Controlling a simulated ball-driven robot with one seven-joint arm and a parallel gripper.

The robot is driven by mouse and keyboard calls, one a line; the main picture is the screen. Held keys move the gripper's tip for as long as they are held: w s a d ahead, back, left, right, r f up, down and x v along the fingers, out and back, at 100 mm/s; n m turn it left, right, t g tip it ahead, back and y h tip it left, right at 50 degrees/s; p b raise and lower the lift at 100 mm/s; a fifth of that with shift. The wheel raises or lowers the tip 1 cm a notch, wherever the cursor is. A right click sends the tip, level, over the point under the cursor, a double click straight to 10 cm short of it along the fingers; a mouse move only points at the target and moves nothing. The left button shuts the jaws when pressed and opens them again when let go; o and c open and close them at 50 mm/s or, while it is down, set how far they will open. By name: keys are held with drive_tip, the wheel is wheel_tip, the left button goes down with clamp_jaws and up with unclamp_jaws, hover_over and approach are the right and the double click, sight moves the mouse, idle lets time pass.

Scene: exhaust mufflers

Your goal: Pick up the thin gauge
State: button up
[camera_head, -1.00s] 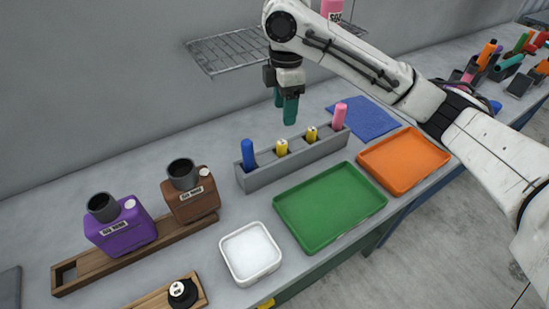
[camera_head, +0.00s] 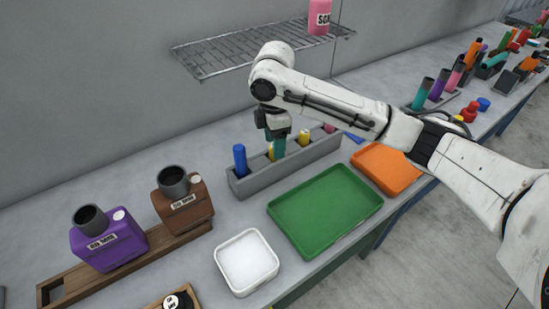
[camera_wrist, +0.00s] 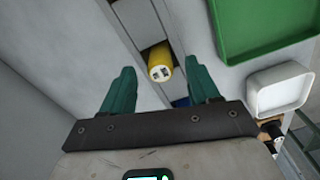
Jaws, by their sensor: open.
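A grey rack (camera_head: 262,182) holds a blue cylinder (camera_head: 240,158), two yellow cylinders and a pink one (camera_head: 329,128). The right yellow one (camera_head: 305,137) stands clear of my fingers, while the left yellow one (camera_head: 271,152) is partly hidden behind them. I cannot tell for certain which is the thin gauge. My gripper (camera_head: 279,147) is over the rack at the left yellow one, with teal fingers pointing down. In the wrist view, my gripper (camera_wrist: 159,66) is open, with a yellow cylinder (camera_wrist: 160,62) showing between its fingertips. Its top carries small dark marks. Contact is not visible.
A green tray (camera_head: 345,228) and a white tray (camera_head: 222,259) lie in front of the rack, an orange tray (camera_head: 388,184) to the right. Purple (camera_head: 110,248) and brown (camera_head: 184,208) mufflers stand left on a wooden holder. A wire shelf (camera_head: 215,58) hangs behind.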

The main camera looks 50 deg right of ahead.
drive_tip(key=shift+f, duration=0.65)
drive_tip(key=shift+c, duration=0.3)
drive_tip(key=c, duration=1)
